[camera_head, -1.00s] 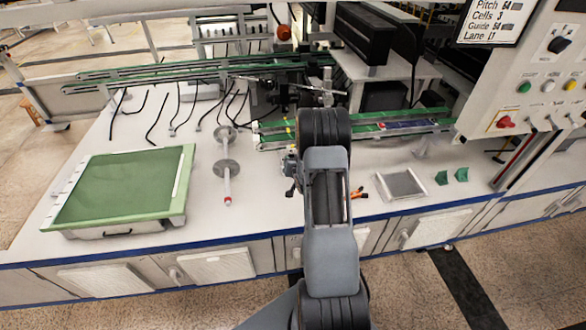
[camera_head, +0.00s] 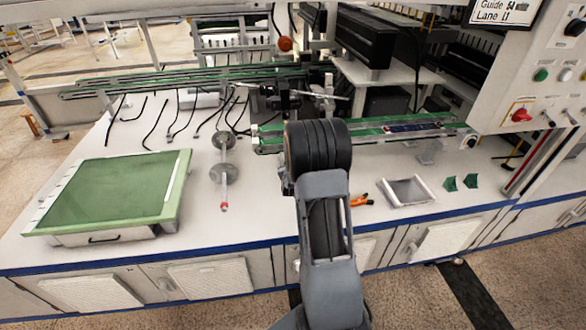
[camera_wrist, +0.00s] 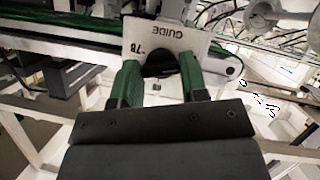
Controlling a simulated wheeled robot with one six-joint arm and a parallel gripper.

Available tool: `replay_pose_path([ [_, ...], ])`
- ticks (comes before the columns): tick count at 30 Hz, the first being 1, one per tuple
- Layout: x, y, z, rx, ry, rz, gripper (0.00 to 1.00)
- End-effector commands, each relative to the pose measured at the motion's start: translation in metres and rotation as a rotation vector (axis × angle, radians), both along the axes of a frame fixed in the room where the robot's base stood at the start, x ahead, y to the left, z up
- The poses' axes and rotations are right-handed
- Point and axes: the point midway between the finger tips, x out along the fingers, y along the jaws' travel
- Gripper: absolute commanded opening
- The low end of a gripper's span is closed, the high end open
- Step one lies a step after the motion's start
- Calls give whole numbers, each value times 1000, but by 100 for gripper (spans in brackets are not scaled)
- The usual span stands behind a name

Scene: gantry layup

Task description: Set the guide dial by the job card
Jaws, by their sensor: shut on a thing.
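In the wrist view, the guide dial (camera_wrist: 160,62) is a dark round knob on a white plate (camera_wrist: 188,46) marked GUIDE, which appears upside down. Small characters stand left of the knob, too unclear to read surely. My gripper (camera_wrist: 160,76) has its two green fingers on either side of the knob, shut on it. In the head view my own arm hides the gripper and dial. The job card (camera_head: 503,10) is at the top right, cut by the picture edge. Its Guide and Lane lines show, but the Guide value is not clearly legible.
A green-topped tray (camera_head: 108,192) lies at the bench's left. A spindle with discs (camera_head: 223,170) stands beside it. Green conveyor rails (camera_head: 395,133) run behind my arm. A grey bin (camera_head: 408,190) and orange-handled tool (camera_head: 361,200) lie right. A control panel (camera_head: 545,75) rises at far right.

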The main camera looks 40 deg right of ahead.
Motion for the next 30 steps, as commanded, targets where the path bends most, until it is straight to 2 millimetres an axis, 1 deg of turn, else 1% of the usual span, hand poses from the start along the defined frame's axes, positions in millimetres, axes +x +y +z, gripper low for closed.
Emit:
replay_pose_path([
  [15,1,0,2,-19,3,3,17],
  [16,1,0,2,-19,3,3,43],
  [18,1,0,2,-18,4,3,50],
  [23,0,0,1,-16,4,0,65],
  [30,0,0,1,-15,6,-1,66],
])
